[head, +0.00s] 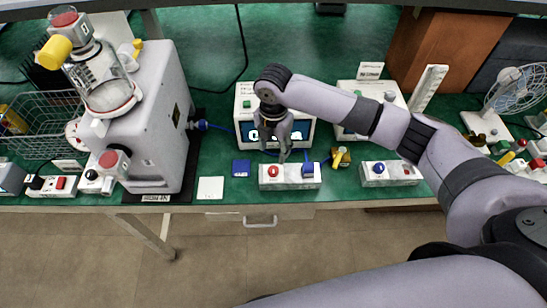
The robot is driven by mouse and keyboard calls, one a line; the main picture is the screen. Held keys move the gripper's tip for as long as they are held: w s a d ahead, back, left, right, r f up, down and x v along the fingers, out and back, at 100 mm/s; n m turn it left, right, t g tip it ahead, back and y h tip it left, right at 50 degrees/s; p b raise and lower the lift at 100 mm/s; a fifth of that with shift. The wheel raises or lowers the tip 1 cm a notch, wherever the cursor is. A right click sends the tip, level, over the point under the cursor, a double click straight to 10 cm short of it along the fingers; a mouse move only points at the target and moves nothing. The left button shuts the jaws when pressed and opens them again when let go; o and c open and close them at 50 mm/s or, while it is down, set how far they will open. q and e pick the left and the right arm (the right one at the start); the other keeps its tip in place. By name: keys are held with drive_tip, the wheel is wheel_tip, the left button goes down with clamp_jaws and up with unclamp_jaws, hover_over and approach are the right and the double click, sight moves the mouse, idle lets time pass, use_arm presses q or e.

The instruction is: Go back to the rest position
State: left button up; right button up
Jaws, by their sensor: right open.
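My right gripper (283,156) points down near the front edge of the green bench, with its arm reaching in from the right. It is open and I see nothing between its fingers. It is just above and behind a pale switch box (290,184) with a red button (273,171) on its left and a blue part (308,170) on its right. I cannot tell whether the fingertips touch the box. Behind the gripper, a white unit with a display (247,130) is partly covered by my wrist. My left gripper is not in view.
A large grey machine (160,120) with a glass canister (100,82) stands at left, beside a wire basket (45,125). Another switch box (390,175), a white fan (515,90) and a brown cabinet (445,45) are at right. A bench drawer (262,219) faces the open floor.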

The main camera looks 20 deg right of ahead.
drive_tip(key=shift+r, duration=1.2)
